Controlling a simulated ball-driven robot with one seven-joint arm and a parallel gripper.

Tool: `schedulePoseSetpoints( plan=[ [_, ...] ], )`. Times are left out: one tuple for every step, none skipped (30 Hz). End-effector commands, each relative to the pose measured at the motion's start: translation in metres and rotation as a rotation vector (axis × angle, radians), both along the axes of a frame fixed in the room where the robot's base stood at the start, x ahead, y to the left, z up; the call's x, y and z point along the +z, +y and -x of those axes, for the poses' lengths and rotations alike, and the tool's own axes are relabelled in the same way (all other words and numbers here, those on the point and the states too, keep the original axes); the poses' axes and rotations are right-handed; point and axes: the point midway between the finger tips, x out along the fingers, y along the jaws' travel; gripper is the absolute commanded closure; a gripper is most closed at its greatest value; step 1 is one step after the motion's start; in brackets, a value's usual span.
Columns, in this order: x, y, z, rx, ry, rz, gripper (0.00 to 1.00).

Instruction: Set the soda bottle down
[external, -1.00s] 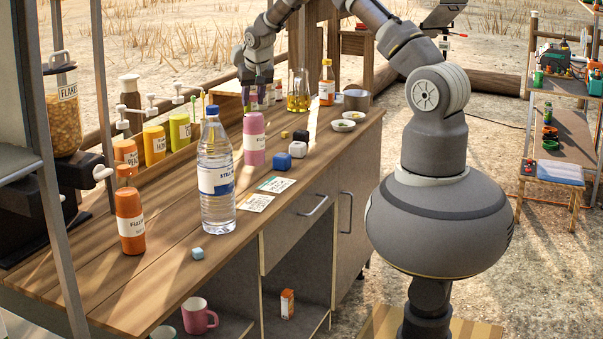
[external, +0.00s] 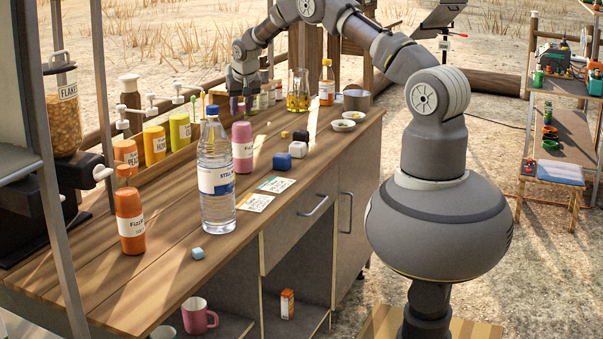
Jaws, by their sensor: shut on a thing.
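My gripper (external: 240,96) is over the far part of the wooden counter (external: 165,275), behind the pink bottle. It is shut on a small purple thing (external: 235,106), of which only a little shows between the jaws. Its lower part is hidden behind the clear water bottle and the pink bottle, so I cannot tell whether it touches the counter.
The tall water bottle (external: 216,175) stands in front. A glass flask (external: 298,90), an orange-capped bottle (external: 327,82) and small bowls (external: 343,125) stand at the right.

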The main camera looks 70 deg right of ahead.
Motion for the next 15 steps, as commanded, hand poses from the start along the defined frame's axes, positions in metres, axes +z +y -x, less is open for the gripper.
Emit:
schedulePoseSetpoints(
  plan=[
    [-0.0017, -0.0001, -0.0004, 0.000, -0.002, 0.001, 1.00],
    [-0.0018, 0.0002, 0.0001, 0.000, 0.000, 0.000, 0.56],
    [-0.0016, 0.0002, 0.0001, 0.000, 0.001, -0.001, 0.47],
    [-0.0015, 0.0002, 0.0001, 0.000, 0.000, 0.000, 0.40],
    [-0.0014, 0.0002, 0.0001, 0.000, 0.000, 0.000, 0.37],
    [-0.0014, 0.0002, 0.0001, 0.000, 0.000, 0.000, 0.37],
    [-0.0014, 0.0002, 0.0001, 0.000, 0.000, 0.000, 0.37],
    [-0.0013, 0.0002, 0.0001, 0.000, 0.000, 0.000, 0.37],
    [-0.0012, 0.0002, 0.0000, 0.000, 0.000, 0.000, 0.37],
    [-0.0012, 0.0002, 0.0000, 0.000, 0.000, 0.000, 0.37],
    [-0.0012, 0.0002, 0.0000, 0.000, 0.000, 0.000, 0.37],
    [-0.0010, 0.0002, -0.0001, 0.000, 0.000, 0.000, 0.37],
    [-0.0002, 0.0002, 0.0000, 0.000, 0.000, 0.000, 0.37],
    [0.0014, 0.0002, -0.0001, 0.000, 0.000, 0.000, 0.37],
    [0.0042, 0.0008, 0.0003, 0.000, -0.001, 0.001, 0.37]
  ],
)
